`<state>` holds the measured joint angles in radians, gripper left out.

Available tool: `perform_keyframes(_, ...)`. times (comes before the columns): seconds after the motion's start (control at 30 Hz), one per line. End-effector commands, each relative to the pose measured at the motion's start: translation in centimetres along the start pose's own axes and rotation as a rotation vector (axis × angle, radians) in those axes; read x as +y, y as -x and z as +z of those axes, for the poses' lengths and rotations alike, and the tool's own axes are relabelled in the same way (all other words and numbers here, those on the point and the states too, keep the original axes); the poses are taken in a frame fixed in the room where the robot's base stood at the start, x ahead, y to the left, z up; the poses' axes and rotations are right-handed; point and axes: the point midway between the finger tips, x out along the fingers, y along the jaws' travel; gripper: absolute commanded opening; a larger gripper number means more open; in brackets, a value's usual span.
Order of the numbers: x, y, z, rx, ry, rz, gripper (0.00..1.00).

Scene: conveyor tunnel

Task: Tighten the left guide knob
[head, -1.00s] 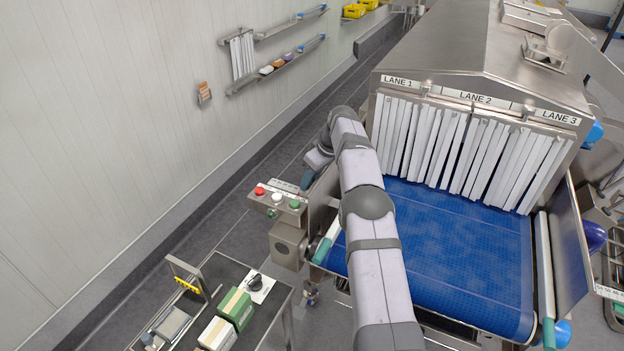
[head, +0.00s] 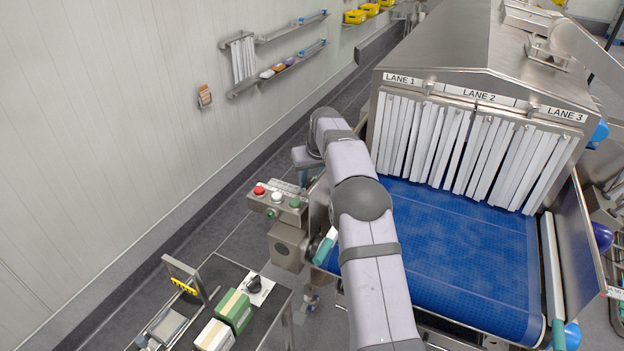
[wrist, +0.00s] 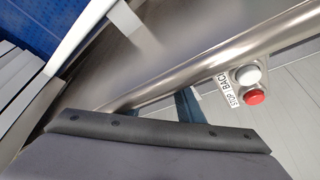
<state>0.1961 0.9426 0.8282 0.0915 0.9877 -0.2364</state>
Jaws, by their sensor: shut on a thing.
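My gripper (head: 304,177) is beyond my arm, on the outer left side of the conveyor, beside the steel left guide plate (head: 318,205). Its narrow blue-grey fingers (wrist: 187,104) show only in part in the wrist view, past the dark edge of my wrist and against the steel rail. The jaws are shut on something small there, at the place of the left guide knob. The knob itself is hidden by my gripper and wrist, so its turn cannot be seen.
A control box (head: 278,198) with red, white and green buttons stands close to my gripper; its red button (wrist: 256,97) shows in the wrist view. The blue belt (head: 460,250) is empty. White strip curtains (head: 450,145) hang at the tunnel mouth. A cart (head: 222,275) holds boxes.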

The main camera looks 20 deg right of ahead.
Motion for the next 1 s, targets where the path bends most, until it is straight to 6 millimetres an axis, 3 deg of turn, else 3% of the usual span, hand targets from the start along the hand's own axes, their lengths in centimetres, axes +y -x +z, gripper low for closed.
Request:
perform_keyframes(0.47,-0.07,0.10,-0.10,0.003,-0.021,0.007,0.11)
perform_keyframes(0.5,-0.07,0.11,-0.11,0.003,-0.021,0.007,0.41)
perform_keyframes(0.57,-0.06,0.10,-0.10,0.003,-0.020,0.007,0.52)
perform_keyframes(1.0,0.15,0.01,0.04,-0.001,-0.020,0.010,0.52)
